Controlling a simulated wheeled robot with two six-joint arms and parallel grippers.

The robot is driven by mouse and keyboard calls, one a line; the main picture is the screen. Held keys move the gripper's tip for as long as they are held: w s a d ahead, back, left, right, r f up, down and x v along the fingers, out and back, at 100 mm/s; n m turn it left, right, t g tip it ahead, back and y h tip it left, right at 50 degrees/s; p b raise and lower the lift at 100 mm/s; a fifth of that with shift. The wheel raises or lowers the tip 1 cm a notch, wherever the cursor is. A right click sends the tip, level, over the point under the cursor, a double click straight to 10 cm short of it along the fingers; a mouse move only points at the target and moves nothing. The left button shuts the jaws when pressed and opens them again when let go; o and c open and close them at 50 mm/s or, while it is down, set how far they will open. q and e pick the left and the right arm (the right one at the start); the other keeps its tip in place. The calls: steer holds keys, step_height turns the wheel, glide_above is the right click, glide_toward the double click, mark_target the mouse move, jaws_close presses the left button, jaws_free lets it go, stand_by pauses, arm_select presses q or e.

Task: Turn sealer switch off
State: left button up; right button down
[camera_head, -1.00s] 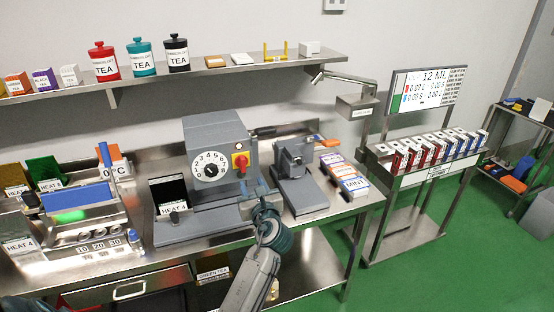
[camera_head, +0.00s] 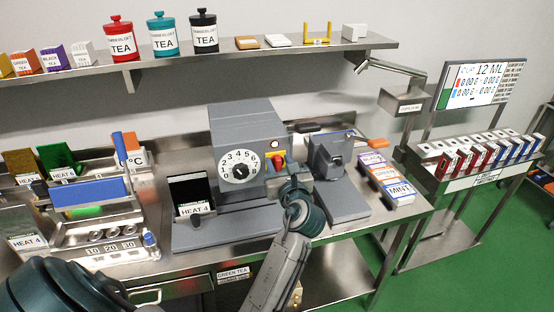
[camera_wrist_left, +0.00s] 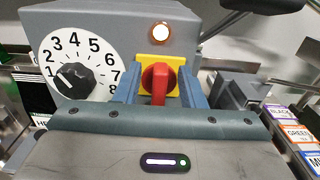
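The sealer (camera_head: 240,150) is a grey box with a white numbered dial (camera_head: 240,168) on its front. Its switch is a red knob (camera_head: 279,160) on a yellow plate. In the left wrist view the red knob (camera_wrist_left: 158,83) stands upright, under a lit round lamp (camera_wrist_left: 160,33). My left gripper (camera_head: 287,178) is right in front of the switch. In the left wrist view its blue-grey fingers stand apart on either side of the knob, with gaps showing; contact cannot be told. My right gripper is not in view.
A grey press-like device (camera_head: 335,175) stands just right of the sealer. Labelled tea boxes (camera_head: 385,175) lie further right. A shelf (camera_head: 270,50) with tea canisters runs above.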

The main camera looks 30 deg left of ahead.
arm_select(q)
steer(key=shift+w, duration=0.1)
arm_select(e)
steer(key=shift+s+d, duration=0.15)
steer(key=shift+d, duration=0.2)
arm_select(q)
steer(key=shift+r, duration=0.1)
steer(key=shift+c, duration=0.3)
jaws_close()
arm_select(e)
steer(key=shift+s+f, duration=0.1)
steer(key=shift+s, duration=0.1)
